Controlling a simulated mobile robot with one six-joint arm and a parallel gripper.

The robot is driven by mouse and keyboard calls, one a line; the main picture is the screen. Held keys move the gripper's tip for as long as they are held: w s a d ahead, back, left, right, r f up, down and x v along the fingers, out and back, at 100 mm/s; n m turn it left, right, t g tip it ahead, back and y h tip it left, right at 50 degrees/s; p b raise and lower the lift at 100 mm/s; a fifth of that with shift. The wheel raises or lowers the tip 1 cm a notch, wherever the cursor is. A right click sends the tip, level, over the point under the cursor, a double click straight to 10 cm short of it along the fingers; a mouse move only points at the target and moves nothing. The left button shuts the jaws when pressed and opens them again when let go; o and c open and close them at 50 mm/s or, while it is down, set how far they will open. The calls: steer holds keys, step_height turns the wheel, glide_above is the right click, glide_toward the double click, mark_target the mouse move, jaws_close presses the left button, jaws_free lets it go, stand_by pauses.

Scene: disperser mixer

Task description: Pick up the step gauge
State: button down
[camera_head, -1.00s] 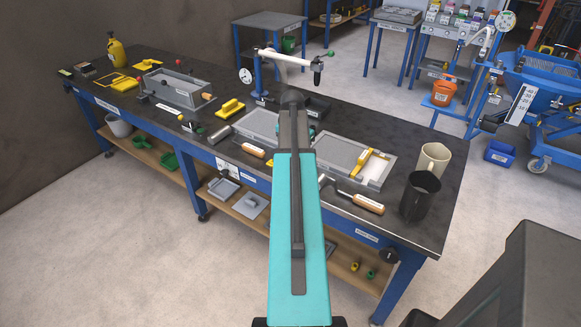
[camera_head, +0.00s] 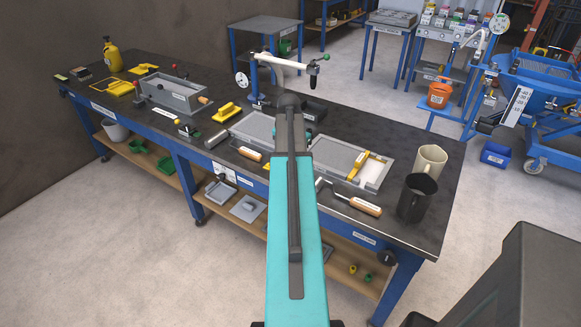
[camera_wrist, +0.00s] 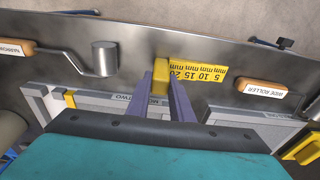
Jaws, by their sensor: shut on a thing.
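The step gauge (camera_wrist: 200,73) is a flat yellow piece with black millimetre marks, seen in the wrist view above the workbench. My gripper (camera_wrist: 160,82) is shut on its thick yellow end, with the marked part reaching out to the right of the fingers. I cannot tell how far the gauge is from the bench top.
Grey trays (camera_head: 340,165) lie on the dark workbench (camera_head: 400,140). A wooden-handled tool (camera_head: 365,206) lies near the front edge beside a black mug (camera_head: 416,198) and a cream mug (camera_head: 430,160). A wooden-handled roller (camera_wrist: 260,87) lies right of the gauge.

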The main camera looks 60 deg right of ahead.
steer(key=shift+r, duration=0.15)
steer(key=shift+r+b, duration=0.65)
steer(key=shift+r, duration=0.95)
steer(key=s+a+r+b, duration=0.1)
steer(key=s+a+b, duration=0.2)
steer(key=s+a, duration=0.8)
steer(key=shift+s+r, duration=0.25)
steer(key=shift+s, duration=0.15)
steer(key=shift+w, duration=0.1)
